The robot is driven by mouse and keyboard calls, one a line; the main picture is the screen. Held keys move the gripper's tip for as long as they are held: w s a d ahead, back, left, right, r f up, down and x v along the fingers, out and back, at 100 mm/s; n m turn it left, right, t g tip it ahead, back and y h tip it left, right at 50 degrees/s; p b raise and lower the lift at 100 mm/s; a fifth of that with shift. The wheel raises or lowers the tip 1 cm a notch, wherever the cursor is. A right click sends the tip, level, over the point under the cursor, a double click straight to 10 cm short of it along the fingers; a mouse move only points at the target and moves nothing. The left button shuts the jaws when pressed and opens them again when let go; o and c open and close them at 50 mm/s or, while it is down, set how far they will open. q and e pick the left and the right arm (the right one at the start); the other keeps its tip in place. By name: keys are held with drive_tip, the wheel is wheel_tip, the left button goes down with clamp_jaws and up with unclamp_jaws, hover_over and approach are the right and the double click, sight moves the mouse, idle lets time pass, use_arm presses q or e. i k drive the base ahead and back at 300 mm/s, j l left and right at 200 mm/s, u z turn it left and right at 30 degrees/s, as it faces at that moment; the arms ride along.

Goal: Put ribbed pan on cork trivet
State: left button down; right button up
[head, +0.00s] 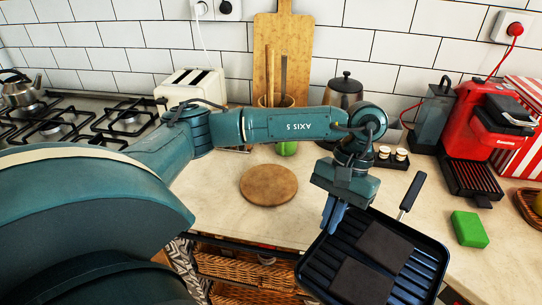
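The cork trivet (268,185), a round brown disc, lies flat and bare on the counter near the middle of the head view. The ribbed pan (322,268) is dark, square and ridged, at the lower right, with its handle (412,196) pointing up and right. Two dark flat slabs (384,246) lie in it. My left gripper (335,215) is at the pan's upper left rim and looks shut on it; the fingertips are partly hidden. The pan is right of the trivet and apart from it, reaching over the counter's front edge. My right gripper is not in view.
A green sponge (469,229) lies right of the pan. A red coffee machine (488,125) stands at the back right, a kettle (345,92) and toaster (192,86) at the back. The gas stove (65,122) is at the left. The counter around the trivet is clear.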

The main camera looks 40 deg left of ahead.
sight(269, 182)
drive_tip(key=j+z, duration=0.15)
drive_tip(key=z, duration=0.2)
drive_tip(key=k+j+z, duration=0.1)
drive_tip(key=z, duration=0.3)
drive_tip(key=k+j+z, duration=0.2)
drive_tip(key=j, duration=0.2)
drive_tip(key=k+j+z, duration=0.15)
drive_tip(key=j, duration=0.2)
drive_tip(key=k+j, duration=0.3)
drive_tip(key=k+j+z, duration=0.1)
drive_tip(key=k+j, duration=0.25)
drive_tip(key=j, duration=0.2)
